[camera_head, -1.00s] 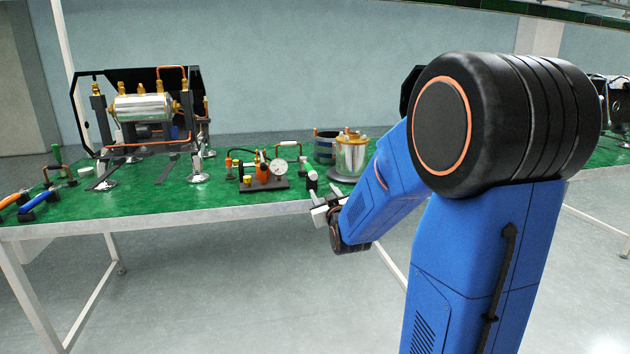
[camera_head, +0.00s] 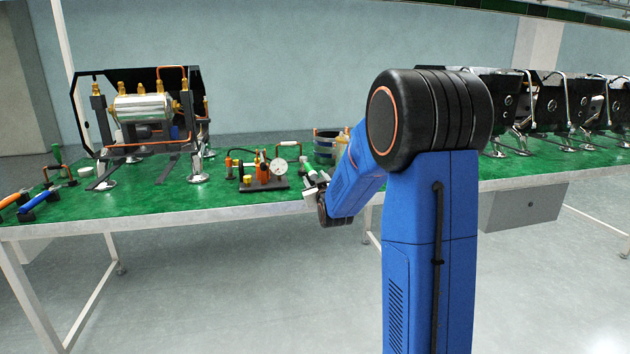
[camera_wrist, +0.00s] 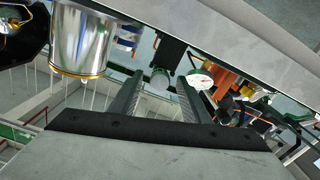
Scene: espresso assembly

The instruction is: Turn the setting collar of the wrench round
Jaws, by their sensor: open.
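My gripper (camera_head: 312,187) is at the front edge of the green table, right of the gauge. The wrist view shows its two fingers (camera_wrist: 160,88) apart with nothing held between them. A dark upright piece with a pale round end (camera_wrist: 160,78) shows beyond the fingertips, apart from them as far as I can see. I cannot tell whether it is the wrench, and no setting collar can be made out. Orange-handled (camera_head: 12,199) and blue-handled (camera_head: 40,200) tools lie at the table's left end, too small to identify.
A gauge (camera_head: 278,167) stands on a dark base with copper pipes, left of my gripper. A metal pot (camera_wrist: 84,42) is close by, left in the wrist view. A boiler assembly (camera_head: 142,108) stands at the table's back left. Several machine frames line the right.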

